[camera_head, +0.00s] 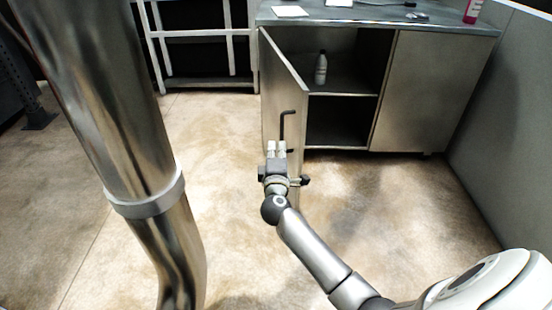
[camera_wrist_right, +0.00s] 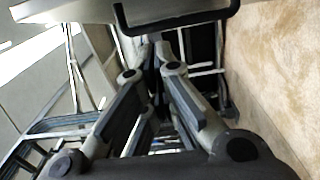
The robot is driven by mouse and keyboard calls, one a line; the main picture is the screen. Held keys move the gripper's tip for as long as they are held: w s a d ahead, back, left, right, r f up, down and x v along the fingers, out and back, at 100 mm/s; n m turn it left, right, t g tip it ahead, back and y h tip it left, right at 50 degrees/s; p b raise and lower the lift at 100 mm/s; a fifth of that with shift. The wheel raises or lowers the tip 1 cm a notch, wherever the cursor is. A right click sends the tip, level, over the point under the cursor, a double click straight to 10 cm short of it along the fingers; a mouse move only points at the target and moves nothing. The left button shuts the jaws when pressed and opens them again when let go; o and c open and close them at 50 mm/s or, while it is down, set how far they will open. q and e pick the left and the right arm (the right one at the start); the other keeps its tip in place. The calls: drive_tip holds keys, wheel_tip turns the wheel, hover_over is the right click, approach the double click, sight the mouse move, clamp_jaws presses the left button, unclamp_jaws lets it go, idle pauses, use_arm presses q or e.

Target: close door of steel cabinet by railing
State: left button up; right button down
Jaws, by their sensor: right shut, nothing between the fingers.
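The steel cabinet (camera_head: 428,92) stands at the back right with its left door (camera_head: 284,82) swung open toward me, showing its edge and part of its face. The door's dark bar handle (camera_head: 284,125) is on its outer side. My right gripper (camera_head: 277,147) is shut and empty, in front of the door's lower part, just below the handle. In the right wrist view its fingertips (camera_wrist_right: 155,50) meet below the dark handle (camera_wrist_right: 180,22); I cannot tell whether they touch the door. My left gripper is not in view.
A pink bottle (camera_head: 472,11) is on the worktop. A white metal frame (camera_head: 202,37) stands left of the cabinet. A thick shiny metal tube (camera_head: 120,115) crosses the left foreground. The floor between is clear.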

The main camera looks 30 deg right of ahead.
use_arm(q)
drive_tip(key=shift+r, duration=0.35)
use_arm(e)
drive_tip(key=w+d, duration=0.2)
drive_tip(key=d, duration=0.4)
drive_tip(key=shift+w, duration=0.35)
drive_tip(key=shift+d, duration=0.15)
